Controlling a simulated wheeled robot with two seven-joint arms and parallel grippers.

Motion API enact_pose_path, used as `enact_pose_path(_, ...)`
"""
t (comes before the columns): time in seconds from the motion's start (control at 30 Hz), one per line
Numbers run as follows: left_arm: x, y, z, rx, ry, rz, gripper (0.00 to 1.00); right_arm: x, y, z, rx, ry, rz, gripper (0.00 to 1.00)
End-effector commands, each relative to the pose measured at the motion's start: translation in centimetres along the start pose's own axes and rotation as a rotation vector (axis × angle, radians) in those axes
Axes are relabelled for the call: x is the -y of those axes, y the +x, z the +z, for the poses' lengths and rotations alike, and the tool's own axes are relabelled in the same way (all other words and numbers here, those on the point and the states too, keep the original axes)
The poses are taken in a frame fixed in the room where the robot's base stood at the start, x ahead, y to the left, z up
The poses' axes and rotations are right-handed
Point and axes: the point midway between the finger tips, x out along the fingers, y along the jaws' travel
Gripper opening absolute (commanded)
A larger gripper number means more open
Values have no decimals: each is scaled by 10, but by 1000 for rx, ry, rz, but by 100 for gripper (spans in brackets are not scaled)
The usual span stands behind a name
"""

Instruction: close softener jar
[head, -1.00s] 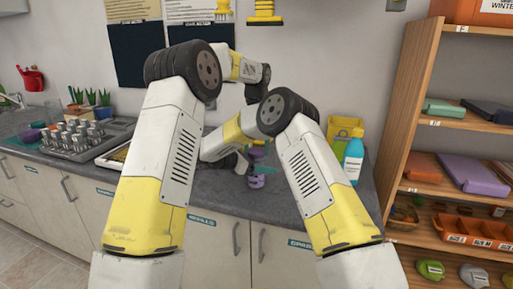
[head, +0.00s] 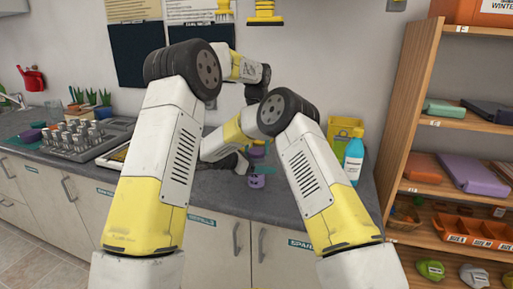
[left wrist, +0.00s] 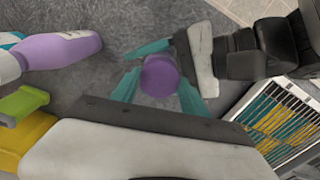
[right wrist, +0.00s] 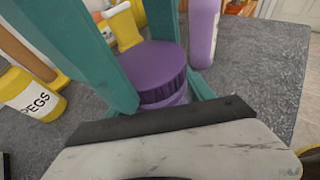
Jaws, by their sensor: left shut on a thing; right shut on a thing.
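The softener jar (head: 257,182) stands near the counter's front edge. In the right wrist view its ribbed purple lid (right wrist: 152,62) sits on the jar body (right wrist: 168,100); whether the lid is fully tight cannot be told. My left gripper (left wrist: 158,82) comes from above, its teal fingers shut on either side of the round lid (left wrist: 159,75). My right gripper (right wrist: 158,95) comes in low from the side and is shut on the jar, below the lid. The arms and fingers hide much of the jar in the head view.
A purple bottle (left wrist: 62,50) stands close by. A yellow PEGS container (right wrist: 30,98) is near too. A blue bottle (head: 353,158) and a yellow container (head: 342,132) stand to the right, before the wooden shelf (head: 400,110). Bare counter (right wrist: 255,75) lies beside the jar.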

Motion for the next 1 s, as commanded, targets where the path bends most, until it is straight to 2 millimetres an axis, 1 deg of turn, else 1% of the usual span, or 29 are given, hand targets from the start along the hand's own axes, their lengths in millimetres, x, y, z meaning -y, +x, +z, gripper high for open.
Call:
enact_pose_path(0.03, 10, 18, 6, 40, -9, -18, 15, 0, 5, 12, 15, 21, -11, 0)
enact_pose_path(0.33, 10, 22, 6, 37, -9, -17, 15, 0, 5, 12, 14, 22, -11, 0)
enact_pose_path(0.73, 10, 22, 5, 35, -8, -16, 15, 0, 4, 12, 13, 22, -10, 0)
enact_pose_path(0.77, 10, 22, 5, 35, -8, -16, 56, 0, 4, 12, 13, 22, -10, 0)
enact_pose_path(0.8, 10, 22, 5, 35, -8, -16, 60, 0, 4, 12, 13, 22, -10, 0)
enact_pose_path(1.0, 10, 22, 5, 35, -8, -17, 60, 0, 4, 12, 13, 22, -10, 0)
